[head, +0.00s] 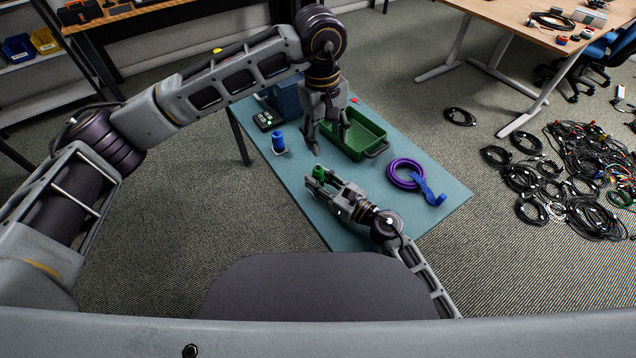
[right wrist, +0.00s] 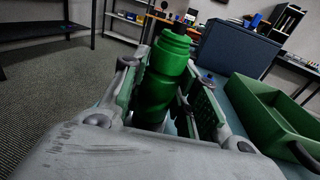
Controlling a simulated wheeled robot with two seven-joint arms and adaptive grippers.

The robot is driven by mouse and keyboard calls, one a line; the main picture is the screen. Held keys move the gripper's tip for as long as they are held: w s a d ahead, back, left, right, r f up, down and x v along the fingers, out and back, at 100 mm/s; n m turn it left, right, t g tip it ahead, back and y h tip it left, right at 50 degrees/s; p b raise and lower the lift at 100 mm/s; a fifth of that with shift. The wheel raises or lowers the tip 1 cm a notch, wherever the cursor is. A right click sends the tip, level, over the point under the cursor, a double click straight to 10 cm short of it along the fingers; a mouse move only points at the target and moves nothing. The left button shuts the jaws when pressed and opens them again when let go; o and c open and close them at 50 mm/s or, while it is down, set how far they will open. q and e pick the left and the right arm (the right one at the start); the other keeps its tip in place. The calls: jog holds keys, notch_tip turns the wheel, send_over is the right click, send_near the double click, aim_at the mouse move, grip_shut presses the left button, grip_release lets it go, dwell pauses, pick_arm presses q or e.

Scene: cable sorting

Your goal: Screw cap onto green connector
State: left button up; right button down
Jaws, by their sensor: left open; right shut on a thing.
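The green connector (head: 319,171) stands about upright between the fingers of my right gripper (head: 316,181), low over the blue-green table (head: 443,208). In the right wrist view the connector (right wrist: 161,82) shows a ribbed, narrower upper end, and both fingers of the right gripper (right wrist: 160,105) close on its body. A small dark piece shows at its top; I cannot tell whether it is a cap. My left gripper (head: 329,148) is open, pointing down above and apart from the connector, with nothing visible between its fingers. I cannot clearly make out a separate cap.
A green tray (head: 374,152) lies behind the grippers. A blue connector (head: 278,142) stands left, near a dark button pad (head: 267,121) and a blue box (head: 286,98).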

aim_at(318, 166)
pick_arm(q)
jog(key=shift+a+r+m+y, duration=0.15)
jog(key=shift+a+m, duration=0.15)
jog(key=shift+m, duration=4.95)
jog(key=shift+a+r+m+y, duration=0.1)
jog(key=shift+a+m, duration=0.15)
jog(key=shift+m, duration=4.95)
jog(key=shift+a+r+m+y, duration=0.15)
jog(key=shift+a+m, duration=0.15)
jog(key=shift+m, duration=4.95)
jog(key=shift+f, duration=0.1)
jog(key=shift+f, duration=5.95)
